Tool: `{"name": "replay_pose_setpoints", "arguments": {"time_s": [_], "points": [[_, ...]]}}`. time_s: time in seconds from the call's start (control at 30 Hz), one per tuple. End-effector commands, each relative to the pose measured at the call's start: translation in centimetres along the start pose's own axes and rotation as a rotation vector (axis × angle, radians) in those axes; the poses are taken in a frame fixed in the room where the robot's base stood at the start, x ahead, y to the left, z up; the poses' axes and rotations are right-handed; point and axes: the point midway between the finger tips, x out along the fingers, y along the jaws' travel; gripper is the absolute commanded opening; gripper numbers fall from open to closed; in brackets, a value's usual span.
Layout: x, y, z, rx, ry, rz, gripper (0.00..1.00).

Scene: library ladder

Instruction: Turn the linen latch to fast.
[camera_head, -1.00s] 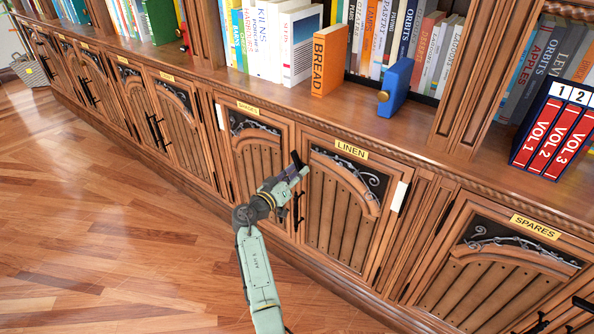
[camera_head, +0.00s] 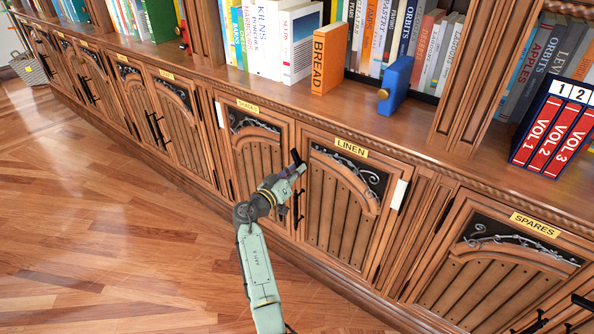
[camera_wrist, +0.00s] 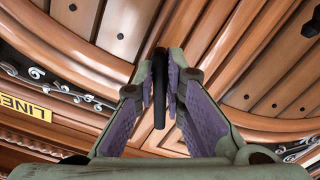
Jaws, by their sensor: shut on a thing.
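The linen door (camera_head: 335,205) is a wooden cabinet door below the yellow LINEN label (camera_head: 351,147), which also shows in the wrist view (camera_wrist: 25,107). In the wrist view the black bar (camera_wrist: 160,75) stands lengthwise between the purple finger pads. My gripper (camera_head: 296,168) is shut on it. The latch's pivot is hidden, and I cannot tell which setting it is in.
Black door handles (camera_head: 298,207) hang just below my gripper. The cabinet ledge (camera_head: 330,112) juts above the doors and carries books, including an orange BREAD book (camera_head: 327,60) and a blue block-shaped object (camera_head: 396,86). The wooden floor (camera_head: 120,230) at left is clear.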

Motion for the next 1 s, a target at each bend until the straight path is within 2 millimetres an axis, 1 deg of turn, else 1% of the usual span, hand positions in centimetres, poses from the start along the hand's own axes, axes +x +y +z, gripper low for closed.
{"name": "replay_pose_setpoints", "arguments": {"time_s": [0.27, 0.47, 0.67, 1.0], "points": [[-0.01, -0.02, 0.08, -0.018, 0.000, 0.000, 0.00], [-0.01, -0.07, 0.20, -0.099, 0.000, 0.000, 0.00], [0.02, -0.03, 0.23, -0.251, -0.001, 0.001, 0.00], [0.01, 0.05, 0.04, -0.574, 0.000, 0.000, 0.00]]}}
